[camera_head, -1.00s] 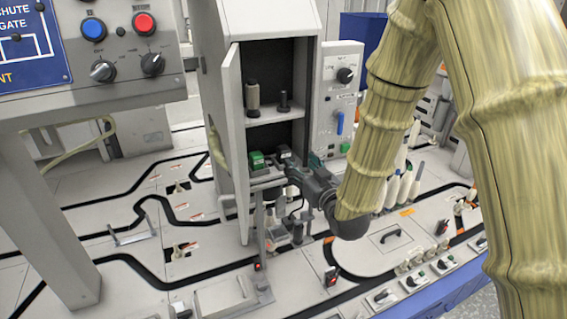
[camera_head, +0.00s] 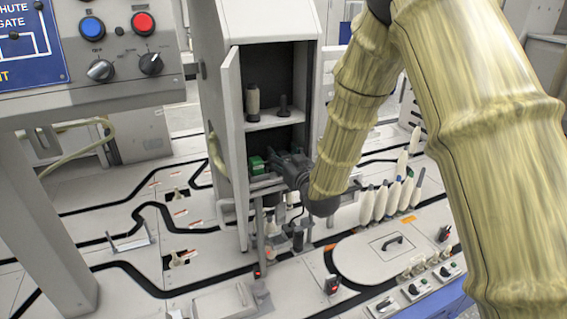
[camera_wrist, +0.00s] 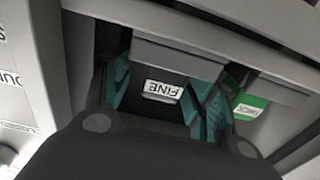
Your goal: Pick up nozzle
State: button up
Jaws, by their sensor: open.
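My gripper (camera_head: 280,168) is at the lower compartment of the grey cabinet. In the wrist view its teal fingers (camera_wrist: 160,102) are open, one on each side of a dark part with a white "FINE" label (camera_wrist: 162,90). I cannot tell whether the fingers touch it. This dark part may be the nozzle; most of it is hidden by my gripper in the head view. A green part (camera_head: 257,163) stands to its left in the head view; in the wrist view it (camera_wrist: 249,106) lies to the right, outside the fingers.
The cabinet's open door (camera_head: 230,145) stands close left of my gripper. Several white spindle-like pieces (camera_head: 385,200) stand on the bench to the right.

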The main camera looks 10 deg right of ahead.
jog(key=shift+w+a, duration=0.1)
jog(key=shift+w, duration=0.1)
jog(key=c, duration=1.1)
